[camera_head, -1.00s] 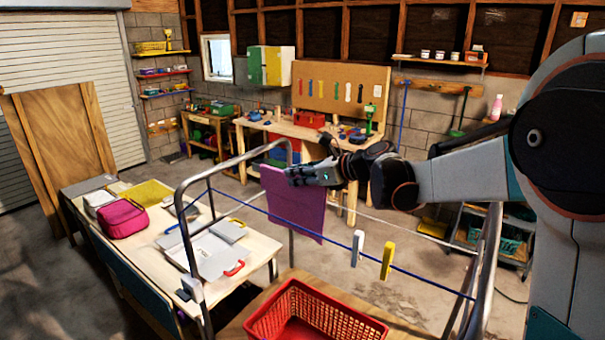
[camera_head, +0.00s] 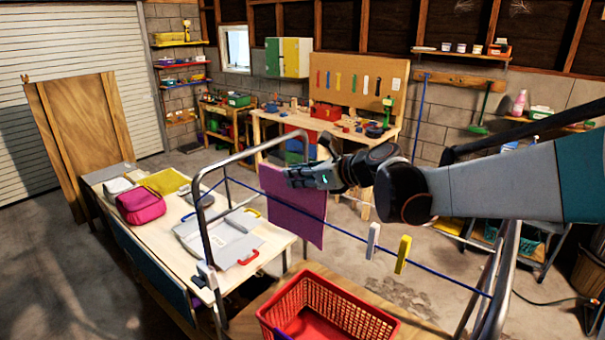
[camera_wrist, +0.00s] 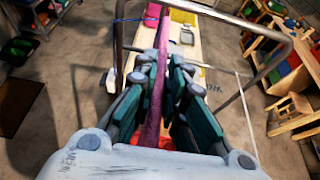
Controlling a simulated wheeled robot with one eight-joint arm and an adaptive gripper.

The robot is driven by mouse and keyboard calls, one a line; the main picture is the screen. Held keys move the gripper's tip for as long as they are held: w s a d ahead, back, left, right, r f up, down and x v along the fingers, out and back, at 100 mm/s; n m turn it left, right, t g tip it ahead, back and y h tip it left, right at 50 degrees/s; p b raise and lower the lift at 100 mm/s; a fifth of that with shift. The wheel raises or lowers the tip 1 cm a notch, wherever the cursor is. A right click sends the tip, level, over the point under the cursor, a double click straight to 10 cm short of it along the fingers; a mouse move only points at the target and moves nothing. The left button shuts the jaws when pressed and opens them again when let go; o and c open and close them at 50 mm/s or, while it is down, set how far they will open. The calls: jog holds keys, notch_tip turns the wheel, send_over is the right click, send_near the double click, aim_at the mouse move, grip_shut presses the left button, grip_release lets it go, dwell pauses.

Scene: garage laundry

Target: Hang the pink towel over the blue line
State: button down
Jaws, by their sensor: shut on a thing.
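The pink towel (camera_head: 298,228), purplish in this light, hangs down as a flat sheet from my gripper (camera_head: 292,178). My gripper is shut on its upper edge. The blue line (camera_head: 335,225) runs across the metal rack and crosses in front of the towel in the head view; I cannot tell whether they touch. In the wrist view the towel (camera_wrist: 158,65) shows edge-on as a thin strip between the fingers (camera_wrist: 152,95).
A white clip (camera_head: 373,241) and a yellow clip (camera_head: 402,254) sit on the line to the right. A red basket (camera_head: 325,308) stands below. The rack's bent metal frame (camera_head: 205,225) is at the left. A table (camera_head: 275,240) holds a pink bag (camera_head: 141,203).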

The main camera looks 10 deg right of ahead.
aim_at(288, 205)
jog(key=shift+s+f+b, duration=0.1)
jog(key=shift+f+b, duration=3.15)
jog(key=shift+f, duration=0.95)
jog(key=c, duration=1.6)
grip_release()
jog(key=shift+o, duration=0.2)
notch_tip(288, 205, up, 10)
jog(key=shift+f, duration=0.2)
jog(key=s+d+f+n+h+b, duration=0.3)
jog(key=s+f+n+b, duration=0.3)
jog(key=s+f+n, duration=0.3)
jog(key=s+d+f+n+g+h+b, duration=0.1)
jog(key=s+d+f+n+h+b, duration=0.2)
jog(key=s+d+f+n+b, duration=0.3)
jog(key=s+d+f+n+g+h+b, duration=0.1)
jog(key=s+d+f+n+h+b, duration=0.2)
jog(key=s+f+n+b, duration=0.5)
jog(key=s+d+f+n, duration=0.1)
jog(key=s+f+n, duration=0.1)
jog(key=s+f, duration=0.3)
jog(key=s+f+n, duration=0.2)
jog(key=s+f, duration=0.2)
jog(key=f, duration=0.5)
jog(key=shift+s+d+f+h, duration=0.25)
jog(key=shift+s+d+h, duration=0.05)
jog(key=shift+s+d, duration=0.1)
